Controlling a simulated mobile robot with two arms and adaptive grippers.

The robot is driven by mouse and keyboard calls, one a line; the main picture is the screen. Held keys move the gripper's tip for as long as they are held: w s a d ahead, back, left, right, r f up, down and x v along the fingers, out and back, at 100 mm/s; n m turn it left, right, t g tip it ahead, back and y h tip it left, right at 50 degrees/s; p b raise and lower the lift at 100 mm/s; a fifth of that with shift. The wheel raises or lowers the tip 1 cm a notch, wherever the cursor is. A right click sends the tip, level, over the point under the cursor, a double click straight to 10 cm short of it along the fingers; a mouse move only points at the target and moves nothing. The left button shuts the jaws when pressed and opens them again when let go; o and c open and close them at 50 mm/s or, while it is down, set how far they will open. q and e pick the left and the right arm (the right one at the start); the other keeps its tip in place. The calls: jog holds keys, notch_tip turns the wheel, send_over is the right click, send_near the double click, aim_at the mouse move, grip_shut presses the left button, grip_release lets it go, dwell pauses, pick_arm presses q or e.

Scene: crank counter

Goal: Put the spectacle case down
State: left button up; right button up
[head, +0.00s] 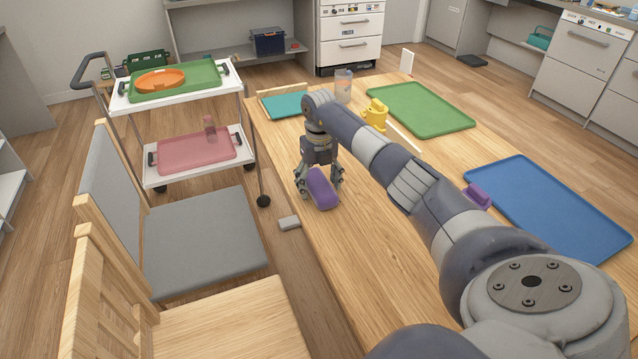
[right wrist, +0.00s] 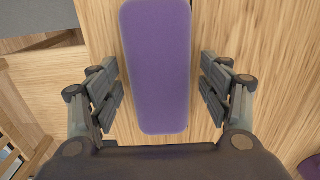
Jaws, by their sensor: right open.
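The purple spectacle case (head: 322,189) lies on the wooden table (head: 345,258) near its left edge. It also shows in the right wrist view (right wrist: 158,65), lengthwise between the fingers. My right gripper (head: 320,187) is over the case, pointing down, with a finger on either side. In the right wrist view the right gripper (right wrist: 160,88) is open, and clear gaps show between both fingers and the case. My left gripper is in neither view.
A second purple object (head: 477,196) sits beside the blue tray (head: 545,205). A yellow item (head: 375,113), a clear cup (head: 343,86) and a green tray (head: 420,108) are farther back. Chairs (head: 200,240) and a trolley (head: 185,165) stand left of the table.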

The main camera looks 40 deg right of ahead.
aim_at(319, 182)
notch_tip(319, 182, up, 12)
jog(key=shift+r, duration=0.15)
dwell(0.7)
